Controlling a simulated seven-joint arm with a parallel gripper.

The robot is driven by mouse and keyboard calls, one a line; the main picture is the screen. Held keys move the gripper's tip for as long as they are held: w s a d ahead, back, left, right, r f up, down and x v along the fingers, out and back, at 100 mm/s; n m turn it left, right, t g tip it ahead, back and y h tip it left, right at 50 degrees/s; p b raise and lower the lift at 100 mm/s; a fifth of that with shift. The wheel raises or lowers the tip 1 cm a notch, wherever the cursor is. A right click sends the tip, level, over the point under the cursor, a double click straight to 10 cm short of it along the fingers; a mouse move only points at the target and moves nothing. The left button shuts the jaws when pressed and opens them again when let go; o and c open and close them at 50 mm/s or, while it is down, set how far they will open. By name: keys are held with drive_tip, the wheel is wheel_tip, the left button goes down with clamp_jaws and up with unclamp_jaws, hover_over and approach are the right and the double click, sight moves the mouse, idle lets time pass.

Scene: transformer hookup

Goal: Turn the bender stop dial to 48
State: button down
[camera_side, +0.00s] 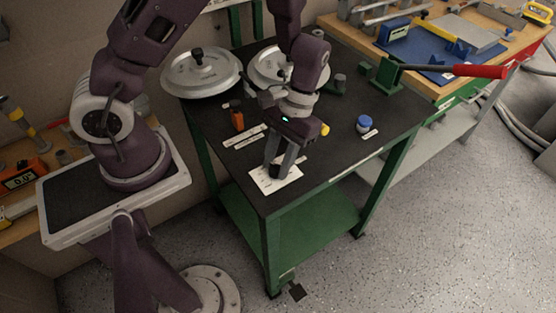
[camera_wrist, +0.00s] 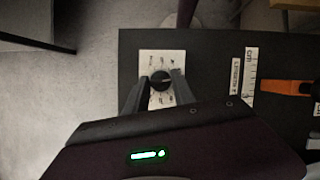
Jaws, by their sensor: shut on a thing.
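The bender stop dial shows in the wrist view as a round black knob (camera_wrist: 160,80) in the middle of a white plate (camera_wrist: 147,66) with printed marks around it. The marks are too small to read, so I cannot tell the dial's setting. In the side view the white plate (camera_side: 288,183) lies at the near corner of the dark tabletop. My gripper (camera_side: 275,168) points down over the plate and is shut on the knob. In the wrist view the fingers of my gripper (camera_wrist: 159,86) stand on both sides of the knob. In the side view the fingers mostly hide the knob.
On the dark table (camera_side: 400,108) are white label strips (camera_side: 245,137), an orange-handled tool (camera_side: 237,118), a blue-capped jar (camera_side: 364,123) and two large round lidded pieces (camera_side: 202,73). A red-handled lever (camera_side: 480,71) stands at the back right. The table's near edge is close to the plate.

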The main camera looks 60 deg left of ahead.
drive_tip(key=shift+a+n+t+h, duration=0.1)
drive_tip(key=shift+n+t+h, duration=0.3)
drive_tip(key=shift+n, duration=1.1)
drive_tip(key=c, duration=1.1)
unclamp_jaws()
drive_tip(key=v, duration=0.7)
drive_tip(key=shift+a, duration=0.1)
